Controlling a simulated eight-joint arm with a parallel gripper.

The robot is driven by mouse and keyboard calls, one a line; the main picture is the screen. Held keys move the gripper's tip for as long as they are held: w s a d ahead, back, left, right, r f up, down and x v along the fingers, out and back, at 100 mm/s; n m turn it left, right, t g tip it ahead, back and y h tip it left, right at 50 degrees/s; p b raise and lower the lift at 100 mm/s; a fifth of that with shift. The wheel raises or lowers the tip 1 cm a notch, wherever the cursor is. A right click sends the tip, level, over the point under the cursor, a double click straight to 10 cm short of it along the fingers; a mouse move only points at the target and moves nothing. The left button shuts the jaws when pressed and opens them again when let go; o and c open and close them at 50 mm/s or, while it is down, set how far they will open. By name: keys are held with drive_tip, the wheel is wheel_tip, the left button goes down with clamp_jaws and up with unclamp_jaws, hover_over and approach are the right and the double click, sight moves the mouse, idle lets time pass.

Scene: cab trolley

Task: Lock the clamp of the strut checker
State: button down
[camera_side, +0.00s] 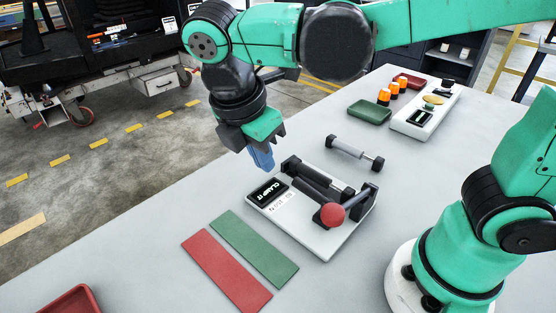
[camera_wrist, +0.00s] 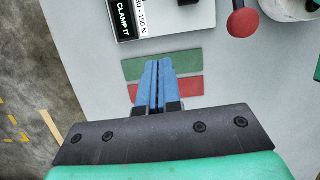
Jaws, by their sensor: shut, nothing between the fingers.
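The strut checker (camera_side: 317,241) is a white plate on the table with a small black display reading "CLAMP IT" (camera_side: 267,190). It carries a black cradle, and a dark bar lies across it. Its clamp lever ends in a red ball knob (camera_side: 332,215), which sits low at the plate's front right side. In the wrist view the red knob (camera_wrist: 243,22) shows at the top right and the display (camera_wrist: 124,18) at the top. My gripper (camera_side: 264,160) has blue fingers, shut and empty, above the table just behind and left of the checker. I cannot tell the clamp's exact state.
A green mat (camera_side: 254,247) and a red mat (camera_side: 226,270) lie left of the checker. A loose grey strut (camera_side: 352,151) with black ends lies behind it. Further back are a green tray (camera_side: 369,111), orange-topped parts (camera_side: 384,97) and a white device (camera_side: 408,126). A red tray (camera_side: 72,303) is front left.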

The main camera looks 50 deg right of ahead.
sight(312, 196)
drive_tip(key=shift+f, duration=0.1)
drive_tip(key=x, duration=1)
drive_tip(key=d, duration=0.3)
drive_tip(key=shift+d+f, duration=0.15)
drive_tip(key=shift+f, duration=0.05)
drive_tip(key=shift+d+f, duration=0.1)
drive_tip(key=shift+d, duration=0.25)
